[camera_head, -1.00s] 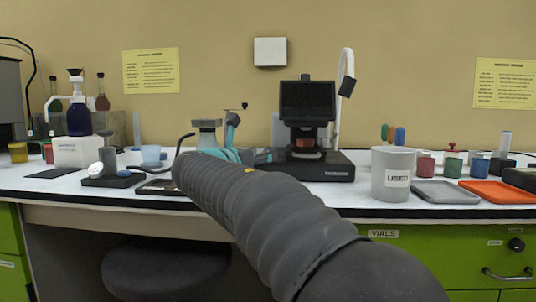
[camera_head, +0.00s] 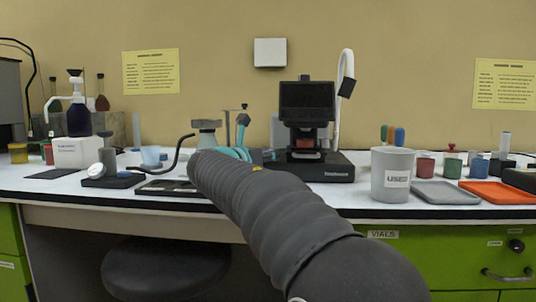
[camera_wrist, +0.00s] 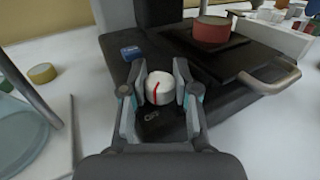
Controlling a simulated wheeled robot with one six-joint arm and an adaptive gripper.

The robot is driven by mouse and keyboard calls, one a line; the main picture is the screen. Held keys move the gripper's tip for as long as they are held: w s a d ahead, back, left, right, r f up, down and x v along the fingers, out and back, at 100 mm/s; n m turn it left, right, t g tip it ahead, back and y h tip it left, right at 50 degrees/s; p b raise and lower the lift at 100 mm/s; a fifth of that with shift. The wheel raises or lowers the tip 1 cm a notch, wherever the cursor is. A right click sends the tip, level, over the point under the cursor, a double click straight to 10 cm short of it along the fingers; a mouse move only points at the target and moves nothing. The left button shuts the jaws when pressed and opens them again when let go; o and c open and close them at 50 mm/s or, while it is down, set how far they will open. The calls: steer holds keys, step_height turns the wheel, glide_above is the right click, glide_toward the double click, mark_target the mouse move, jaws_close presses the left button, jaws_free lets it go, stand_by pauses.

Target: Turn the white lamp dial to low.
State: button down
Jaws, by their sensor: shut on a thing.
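The white lamp dial (camera_wrist: 160,88), with a red pointer line across its top, sits on the black base of the instrument in the wrist view. The line runs up and a little to the right. My gripper (camera_wrist: 159,94) has one finger on each side of the dial and is shut on it. Small pale markings (camera_wrist: 152,116) lie on the base just below the dial. In the head view the instrument (camera_head: 308,100) stands right of my gripper, whose teal finger parts (camera_head: 242,130) show. The dial is hidden there.
A blue button (camera_wrist: 131,53) is close to the left finger in the wrist view. A red round piece (camera_wrist: 211,29) sits on the stage, with a metal handle (camera_wrist: 271,77) at the right. The grey USED bin (camera_head: 392,179) stands right of the instrument.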

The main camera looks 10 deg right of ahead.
steer(key=shift+r+g+p, duration=0.15)
steer(key=shift+g+p, duration=0.15)
steer(key=shift+p, duration=0.35)
steer(key=m+g+h+p, duration=0.1)
steer(key=p, duration=0.1)
steer(key=m+g+h+p, duration=0.1)
steer(key=p, duration=0.1)
steer(key=shift+w+r, duration=0.1)
steer(key=shift+r, duration=0.15)
steer(key=m+g+h+p, duration=0.1)
steer(key=g+p, duration=0.1)
steer(key=p, duration=0.1)
steer(key=shift+m, duration=0.3)
steer(key=m+g+p, duration=0.1)
steer(key=m+g+h+p, duration=0.1)
steer(key=g, duration=0.1)
steer(key=shift+f, duration=0.25)
steer(key=shift+f+m+g+h, duration=0.2)
steer(key=shift+m+g+h, duration=0.3)
steer(key=shift+m+g, duration=1.4)
steer(key=shift+g, duration=1)
steer(key=shift+m+g, duration=0.3)
steer(key=shift+g, duration=0.2)
